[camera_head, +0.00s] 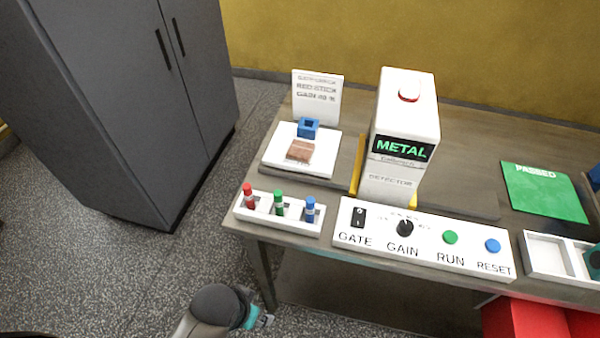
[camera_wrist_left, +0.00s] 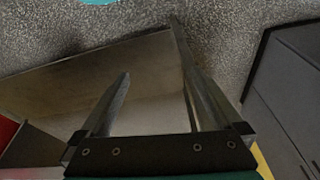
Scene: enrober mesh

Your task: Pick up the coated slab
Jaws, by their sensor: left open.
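The coated slab (camera_head: 300,149) is a small brown block lying on a white plate (camera_head: 323,163) at the left of the table. A blue square piece (camera_head: 308,127) with a hole is just behind it. My left gripper (camera_head: 266,320) is low in front of the table's left front corner, well apart from the slab. In the left wrist view its two fingers (camera_wrist_left: 150,60) are spread with nothing between them. The slab does not show in that view. My right gripper is not in view.
A white metal detector (camera_head: 400,135) reading METAL stands right of the plate. In front are a rack (camera_head: 265,222) of red, green and blue sticks and a control panel (camera_head: 425,238). A green PASSED mat (camera_head: 545,195) is at right. A grey cabinet (camera_head: 120,100) stands left.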

